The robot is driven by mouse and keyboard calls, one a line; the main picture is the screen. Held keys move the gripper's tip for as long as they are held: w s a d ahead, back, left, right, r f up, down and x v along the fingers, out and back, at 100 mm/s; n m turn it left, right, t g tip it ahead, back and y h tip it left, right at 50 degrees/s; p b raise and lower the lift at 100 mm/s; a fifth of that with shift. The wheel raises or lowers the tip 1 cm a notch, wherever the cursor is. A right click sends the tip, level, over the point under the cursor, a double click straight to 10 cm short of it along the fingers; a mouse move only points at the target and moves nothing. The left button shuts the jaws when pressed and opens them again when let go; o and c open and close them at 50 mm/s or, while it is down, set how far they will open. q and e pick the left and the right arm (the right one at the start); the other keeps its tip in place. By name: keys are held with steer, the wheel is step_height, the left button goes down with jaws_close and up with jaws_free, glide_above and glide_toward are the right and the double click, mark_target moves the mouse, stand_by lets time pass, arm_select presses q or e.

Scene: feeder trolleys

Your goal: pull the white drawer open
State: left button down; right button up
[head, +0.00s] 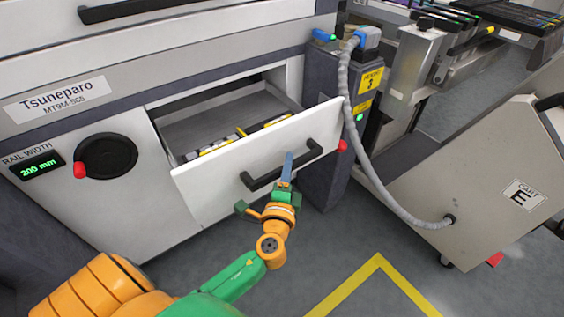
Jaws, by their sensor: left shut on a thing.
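The white drawer (215,185) stands partly open out of the white machine, its front panel pulled forward and its grey inside showing. Yellow and dark items lie inside it behind the front panel. A black bar handle (262,181) is fixed across the drawer front. My left gripper (287,168), on the green and orange arm, is shut on this handle near its middle. The blue fingers cross the bar. The right gripper is not in view.
A grey trolley marked E (470,180) stands at the right, with a grey hose (362,150) running to a dark post (328,130) beside the drawer. A red-capped round black knob (107,157) is on the machine's left. Grey floor with a yellow line (345,285) lies in front.

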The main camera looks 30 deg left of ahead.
arm_select(q)
steer(key=shift+s+d, duration=0.3)
steer(key=shift+d, duration=0.5)
steer(key=shift+s+d, duration=0.3)
steer(key=shift+d, duration=0.5)
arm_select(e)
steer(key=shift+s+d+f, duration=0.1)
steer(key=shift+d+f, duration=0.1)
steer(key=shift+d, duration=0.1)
arm_select(q)
steer(key=c, duration=0.6)
jaws_free()
steer(key=b+v, duration=0.1)
steer(key=v, duration=0.6)
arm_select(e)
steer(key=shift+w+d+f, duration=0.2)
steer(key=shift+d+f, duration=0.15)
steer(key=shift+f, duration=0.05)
